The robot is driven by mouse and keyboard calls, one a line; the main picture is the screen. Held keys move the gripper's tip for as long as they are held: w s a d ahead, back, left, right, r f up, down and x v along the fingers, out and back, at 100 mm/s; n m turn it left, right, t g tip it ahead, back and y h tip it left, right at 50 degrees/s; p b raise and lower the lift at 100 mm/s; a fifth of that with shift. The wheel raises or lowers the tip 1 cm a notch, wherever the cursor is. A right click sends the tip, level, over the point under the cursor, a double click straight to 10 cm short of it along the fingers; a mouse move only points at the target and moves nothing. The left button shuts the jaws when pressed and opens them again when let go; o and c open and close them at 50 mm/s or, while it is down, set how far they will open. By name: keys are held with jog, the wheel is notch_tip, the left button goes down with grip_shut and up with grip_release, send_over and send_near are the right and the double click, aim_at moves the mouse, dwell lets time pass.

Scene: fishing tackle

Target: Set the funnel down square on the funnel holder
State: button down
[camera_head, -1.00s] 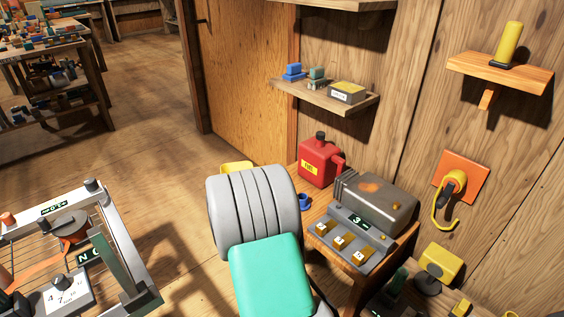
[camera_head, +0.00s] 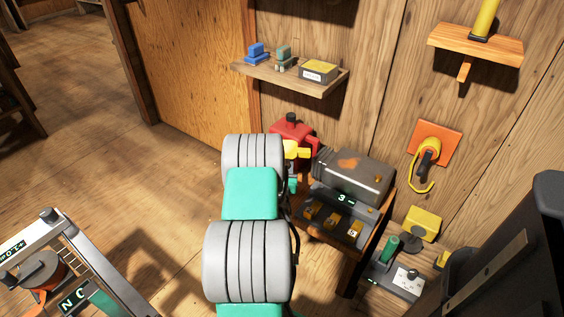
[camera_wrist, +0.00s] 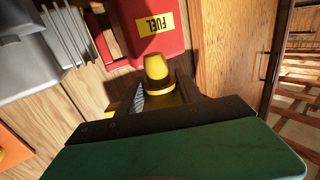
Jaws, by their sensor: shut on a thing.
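The yellow funnel (camera_wrist: 157,68) is between the fingers of my gripper (camera_wrist: 160,94) in the wrist view, and the gripper is shut on it. Its rounded yellow end points toward the red fuel can. I cannot make out the funnel holder for certain in either current view; my arm covers part of the bench.
The red fuel can (camera_head: 288,128) stands close behind the funnel. A grey metal box (camera_head: 352,174) and a tray with brass pieces (camera_head: 338,208) are to the right on the bench. An orange wall plate (camera_head: 435,140) with a hook and a loaded shelf (camera_head: 290,78) are on the wall.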

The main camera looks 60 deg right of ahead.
jog(key=shift+s+f+b, duration=0.1)
jog(key=shift+f+b, duration=2.75)
jog(key=shift+f, duration=0.1)
jog(key=shift+a+f+b, duration=0.1)
jog(key=shift+f+b, duration=2.5)
jog(key=shift+b, duration=0.15)
jog(key=c, duration=0.7)
grip_release()
jog(key=shift+b+v, duration=1.15)
jog(key=shift+v, duration=2.75)
